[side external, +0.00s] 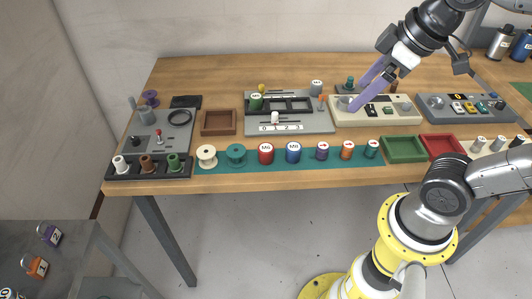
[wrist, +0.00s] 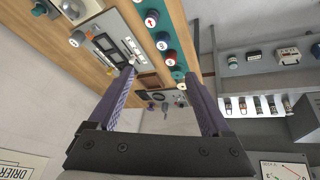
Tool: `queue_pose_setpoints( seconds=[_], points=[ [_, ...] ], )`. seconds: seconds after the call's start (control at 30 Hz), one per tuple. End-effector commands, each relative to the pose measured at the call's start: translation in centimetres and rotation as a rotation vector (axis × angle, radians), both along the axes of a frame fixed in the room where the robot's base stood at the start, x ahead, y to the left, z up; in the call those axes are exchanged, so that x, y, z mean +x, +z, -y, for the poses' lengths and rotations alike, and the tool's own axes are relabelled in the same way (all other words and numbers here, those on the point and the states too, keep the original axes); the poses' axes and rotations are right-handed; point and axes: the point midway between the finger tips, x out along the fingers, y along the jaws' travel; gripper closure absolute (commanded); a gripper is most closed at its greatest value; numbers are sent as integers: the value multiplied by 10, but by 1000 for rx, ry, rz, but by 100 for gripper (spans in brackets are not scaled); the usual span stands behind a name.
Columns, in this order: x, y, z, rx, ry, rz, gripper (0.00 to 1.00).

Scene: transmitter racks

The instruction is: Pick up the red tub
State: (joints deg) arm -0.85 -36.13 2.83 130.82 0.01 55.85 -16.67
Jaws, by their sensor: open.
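The red tub (side external: 266,154) is a short red cylinder with a white lettered top. It stands upright on the teal strip near the table's front edge, between a teal spool (side external: 236,155) and a blue tub (side external: 293,153). My gripper (side external: 358,94) is open, with purple fingers, above the cream panel (side external: 410,113), to the right of and farther back than the red tub. Nothing shows between the fingers. The wrist view also shows both fingers (wrist: 160,74) apart.
Smaller purple, orange and teal containers (side external: 347,150) continue the row to the right. Green (side external: 403,149) and red (side external: 441,146) open trays lie beyond. A grey panel with a black rack (side external: 289,114) and a brown tray (side external: 219,122) stand behind the row.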

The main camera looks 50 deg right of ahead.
Motion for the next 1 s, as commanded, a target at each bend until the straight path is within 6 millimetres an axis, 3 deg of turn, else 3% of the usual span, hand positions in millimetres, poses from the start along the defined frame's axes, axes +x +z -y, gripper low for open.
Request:
queue_pose_setpoints(
  seconds=[0.13, 0.27, 0.5, 0.67, 1.0],
  points=[
    [45, 8, -7, -51, 135, -78, 18],
    [90, 2, -18, -88, 258, -162, 18],
    [163, -46, -45, -120, 425, -326, 18],
    [183, -81, -58, -118, 456, -407, 18],
    [181, -128, -64, -118, 472, -462, 18]
  ],
)
